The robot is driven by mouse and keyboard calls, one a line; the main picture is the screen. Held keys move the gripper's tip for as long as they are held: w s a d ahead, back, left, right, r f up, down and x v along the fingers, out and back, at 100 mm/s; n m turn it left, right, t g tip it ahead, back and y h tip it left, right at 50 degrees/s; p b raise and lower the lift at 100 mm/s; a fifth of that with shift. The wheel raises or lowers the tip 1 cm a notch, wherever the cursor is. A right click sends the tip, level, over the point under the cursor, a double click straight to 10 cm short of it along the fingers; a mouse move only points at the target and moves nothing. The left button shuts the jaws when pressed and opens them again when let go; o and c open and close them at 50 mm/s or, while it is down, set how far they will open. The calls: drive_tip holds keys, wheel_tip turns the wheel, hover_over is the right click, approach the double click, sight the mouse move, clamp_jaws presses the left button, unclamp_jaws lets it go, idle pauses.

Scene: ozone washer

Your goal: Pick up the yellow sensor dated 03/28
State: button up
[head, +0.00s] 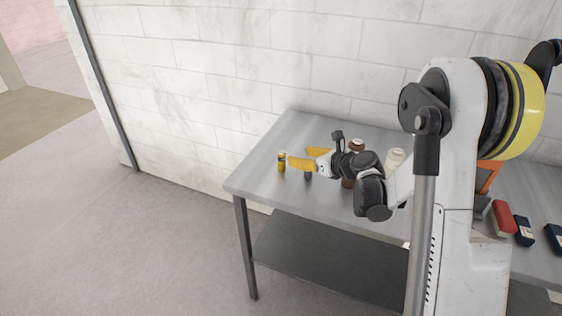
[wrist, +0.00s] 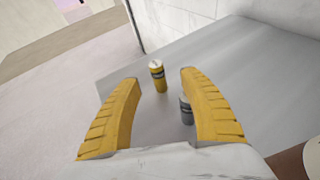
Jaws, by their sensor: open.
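A small yellow cylinder with a dark band and pale top, likely the yellow sensor (head: 281,162), stands upright on the table near its left end. In the wrist view the yellow cylinder (wrist: 157,76) is ahead of my gripper, between the lines of the two fingers and beyond their tips. Its date is too small to read. My gripper (head: 304,158) has yellow ribbed fingers, spread open and empty; they also show in the wrist view (wrist: 160,78). A grey cylinder with a dark band (wrist: 186,111) stands beside the right finger, partly hidden by it.
The grey metal table (head: 262,181) stands against a white block wall. Brown (head: 357,145) and cream (head: 395,158) containers stand behind my wrist. Red (head: 502,216) and dark blue (head: 524,232) items lie to the right.

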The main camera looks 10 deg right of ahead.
sight(284, 157)
drive_tip(key=b+x, duration=0.1)
drive_tip(key=x, duration=0.4)
drive_tip(key=shift+a+f, duration=0.1)
drive_tip(key=shift+f, duration=0.05)
drive_tip(key=x, duration=0.1)
drive_tip(key=b+x, duration=0.2)
drive_tip(key=x, duration=0.1)
drive_tip(key=shift+s+a+f, duration=0.2)
drive_tip(key=shift+a+f, duration=0.1)
drive_tip(key=shift+f, duration=0.1)
drive_tip(key=shift+w+a, duration=0.15)
drive_tip(key=shift+w, duration=0.15)
clamp_jaws()
